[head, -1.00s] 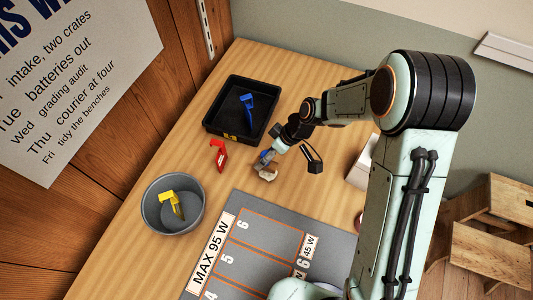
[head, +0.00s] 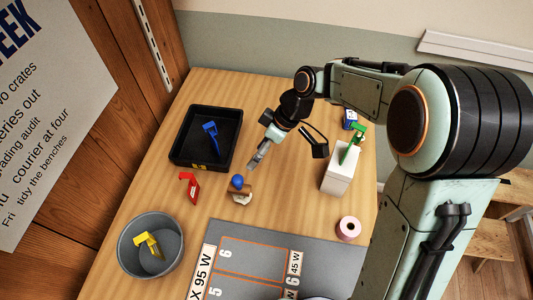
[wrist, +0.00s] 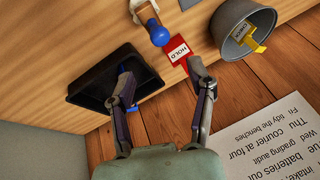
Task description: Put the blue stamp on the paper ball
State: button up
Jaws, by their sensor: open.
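The blue stamp (head: 237,181), seen mainly as a round blue knob, sits at the crumpled pale paper ball (head: 241,197) on the table and appears to rest on it. In the wrist view the blue knob (wrist: 159,35) shows at the top, with the white paper ball (wrist: 141,9) partly cut off by the picture edge. My gripper (head: 254,164) is open and empty, above and a little to the right of the stamp, apart from it. Its two spread fingers (wrist: 159,72) show in the wrist view with nothing between them.
A black tray (head: 177,160) holds a blue tag. A red HOLD tag (head: 189,188) stands left of the ball. A grey bucket (head: 124,254) holds a yellow tag. A white box (head: 339,181) with a green tag and a pink roll (head: 348,228) are at right. A grey mat (head: 340,264) lies in front.

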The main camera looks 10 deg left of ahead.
jog(key=s+d+r+m+t+h, duration=0.1)
jog(key=s+d+r+m+h, duration=0.1)
jog(key=s+d+m, duration=0.5)
jog(key=s+d+r+m+h, duration=0.2)
jog(key=s+d+r+m, duration=0.2)
jog(key=s+d+m, duration=0.3)
jog(key=s+d, duration=0.3)
jog(key=s, duration=0.1)
jog(key=shift+r+t, duration=0.15)
jog(key=shift+t, duration=0.25)
jog(key=shift+s, duration=0.1)
